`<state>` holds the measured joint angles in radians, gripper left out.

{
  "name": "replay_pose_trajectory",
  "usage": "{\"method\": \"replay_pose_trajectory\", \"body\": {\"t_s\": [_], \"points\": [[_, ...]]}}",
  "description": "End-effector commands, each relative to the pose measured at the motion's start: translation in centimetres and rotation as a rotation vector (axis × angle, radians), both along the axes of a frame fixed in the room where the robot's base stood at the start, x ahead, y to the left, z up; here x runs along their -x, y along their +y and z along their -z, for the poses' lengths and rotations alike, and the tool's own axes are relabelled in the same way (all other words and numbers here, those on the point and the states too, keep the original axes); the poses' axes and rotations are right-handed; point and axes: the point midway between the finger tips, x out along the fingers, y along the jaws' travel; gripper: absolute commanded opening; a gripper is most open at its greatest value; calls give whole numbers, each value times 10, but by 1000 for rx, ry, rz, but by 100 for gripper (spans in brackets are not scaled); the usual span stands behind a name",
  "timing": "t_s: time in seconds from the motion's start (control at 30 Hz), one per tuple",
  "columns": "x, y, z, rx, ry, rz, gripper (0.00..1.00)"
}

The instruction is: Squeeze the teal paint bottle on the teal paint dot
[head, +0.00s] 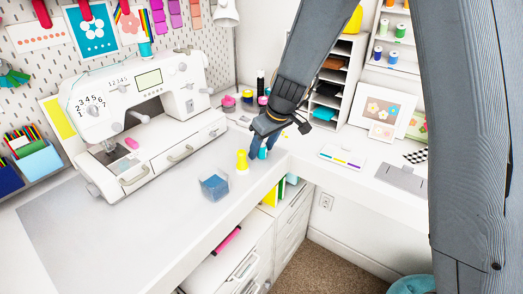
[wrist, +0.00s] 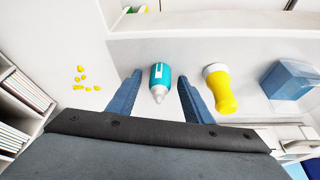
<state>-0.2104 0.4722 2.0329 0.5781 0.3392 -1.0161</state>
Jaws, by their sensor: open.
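The teal paint bottle (wrist: 160,77) has a teal body and a white nozzle. In the wrist view it is between my gripper's two blue fingers, with gaps showing on both sides. My gripper (wrist: 158,92) is open and not closed on it. In the head view my gripper (head: 259,146) reaches down over the white desk, and part of the teal bottle (head: 263,154) shows beside a finger. I cannot make out a teal paint dot in either view.
A yellow bottle (wrist: 219,88) stands close right of my gripper in the wrist view, with a blue clear container (wrist: 291,82) beyond it. Yellow blobs (wrist: 80,77) lie to the left. A sewing machine (head: 145,115) fills the desk's left side. The desk's front edge is near.

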Motion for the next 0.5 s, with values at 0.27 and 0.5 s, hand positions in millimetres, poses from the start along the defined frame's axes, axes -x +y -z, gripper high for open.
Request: {"method": "replay_pose_trajectory", "body": {"t_s": [0.27,0.5], "points": [[0,0,0,0,0,0,11],[0,0,0,0,0,0,2]]}}
